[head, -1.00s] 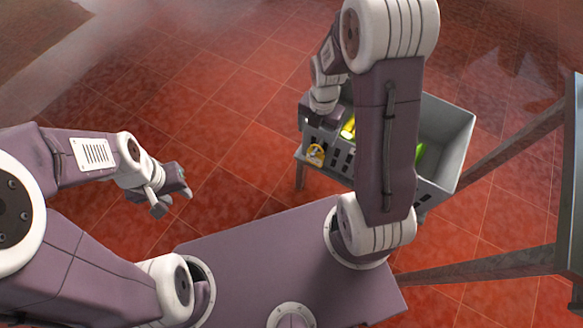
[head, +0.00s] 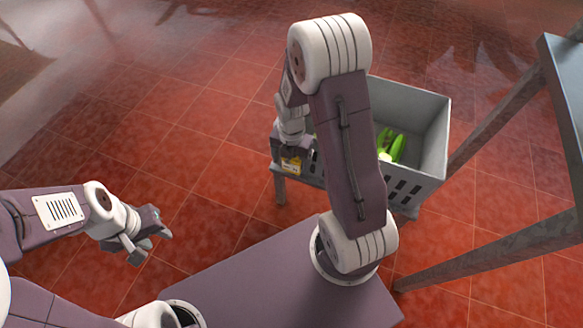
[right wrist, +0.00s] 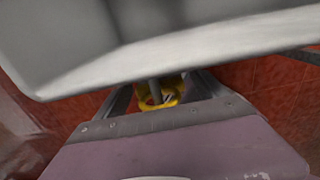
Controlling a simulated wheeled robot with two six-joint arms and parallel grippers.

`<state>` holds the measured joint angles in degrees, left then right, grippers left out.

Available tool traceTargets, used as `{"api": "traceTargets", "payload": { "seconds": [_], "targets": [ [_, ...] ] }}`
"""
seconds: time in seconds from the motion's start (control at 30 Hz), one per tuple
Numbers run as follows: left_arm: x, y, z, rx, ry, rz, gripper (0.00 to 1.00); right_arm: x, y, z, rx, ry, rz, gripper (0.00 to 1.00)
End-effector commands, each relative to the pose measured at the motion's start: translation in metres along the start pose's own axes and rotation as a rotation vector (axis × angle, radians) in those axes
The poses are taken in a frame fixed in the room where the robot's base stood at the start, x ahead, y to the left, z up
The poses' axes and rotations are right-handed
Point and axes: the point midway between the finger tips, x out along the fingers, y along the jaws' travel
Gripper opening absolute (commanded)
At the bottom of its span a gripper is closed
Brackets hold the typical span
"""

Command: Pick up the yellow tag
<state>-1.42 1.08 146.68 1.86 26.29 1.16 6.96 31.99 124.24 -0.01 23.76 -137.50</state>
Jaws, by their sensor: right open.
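The yellow tag (head: 291,165) is at the crate's near left corner in the head view, partly covered by my right gripper. It also shows in the right wrist view (right wrist: 158,104), as a yellow piece with a pale and dark mark, between the fingers. My right gripper (head: 290,155) is open, pointing down right at the tag. Whether a finger touches the tag I cannot tell. My left gripper (head: 150,245) is open and empty, above the floor at the left, away from the tag.
A grey crate (head: 428,135) with slotted sides stands on a low stand and holds green produce (head: 392,148); my right arm hides part of it. A grey metal frame (head: 490,255) stands at the right. The red tiled floor at the left is clear.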

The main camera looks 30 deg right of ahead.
Motion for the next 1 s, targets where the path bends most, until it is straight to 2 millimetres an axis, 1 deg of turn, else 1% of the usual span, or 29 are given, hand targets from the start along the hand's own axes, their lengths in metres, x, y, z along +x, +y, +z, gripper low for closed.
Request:
{"api": "traceTargets", "payload": {
  "seconds": [0.03, 0.07, 0.27, 0.3, 0.37, 0.4, 0.47, 0.5, 0.53, 0.77, 0.87, 0.93, 0.97, 1.0],
  "targets": [
    [0.012, 0.000, 0.001, 0.000, 0.000, 0.000, 0.36, 0.016, -0.001, 0.000, 0.001, 0.002, -0.001, 0.82],
    [0.014, 0.000, 0.002, 0.000, 0.000, 0.000, 0.36, 0.019, -0.001, 0.000, 0.001, 0.001, -0.001, 0.82],
    [0.010, 0.000, 0.001, 0.000, 0.000, 0.000, 0.36, 0.016, 0.000, 0.000, 0.001, 0.000, 0.000, 0.82],
    [0.010, 0.000, 0.001, 0.000, 0.000, 0.000, 0.36, 0.016, 0.000, 0.000, 0.001, 0.000, 0.000, 0.76],
    [0.010, 0.000, 0.001, 0.000, 0.000, 0.000, 0.36, 0.016, 0.000, 0.000, 0.001, 0.000, 0.000, 0.60],
    [0.010, 0.000, 0.001, 0.000, 0.000, 0.000, 0.36, 0.016, 0.000, 0.000, 0.001, 0.000, 0.000, 0.48],
    [0.010, 0.000, 0.001, 0.000, 0.000, 0.000, 0.36, 0.016, 0.000, 0.000, 0.001, 0.000, 0.000, 0.32],
    [0.010, 0.000, 0.001, 0.000, 0.000, 0.000, 0.36, 0.016, 0.000, 0.000, 0.001, 0.000, 0.000, 0.21],
    [0.010, 0.000, 0.001, 0.000, 0.000, 0.000, 0.36, 0.016, 0.000, 0.000, 0.001, 0.000, 0.000, 0.18],
    [0.009, 0.000, 0.001, 0.000, 0.000, 0.000, 0.36, 0.015, 0.000, 0.000, 0.001, 0.000, 0.000, 0.18],
    [0.002, 0.000, 0.000, 0.000, 0.000, 0.000, 0.36, 0.007, 0.000, 0.000, 0.001, 0.000, 0.000, 0.18],
    [-0.007, 0.000, -0.001, 0.000, 0.000, 0.000, 0.36, -0.004, 0.000, 0.001, 0.001, -0.001, 0.001, 0.18],
    [-0.009, 0.000, -0.001, 0.000, 0.000, 0.000, 0.36, -0.005, 0.000, -0.002, 0.000, 0.001, -0.001, 0.18],
    [-0.009, 0.000, -0.001, 0.000, 0.000, 0.000, 0.36, -0.002, -0.001, -0.011, -0.003, 0.004, -0.003, 0.18]
  ]
}}
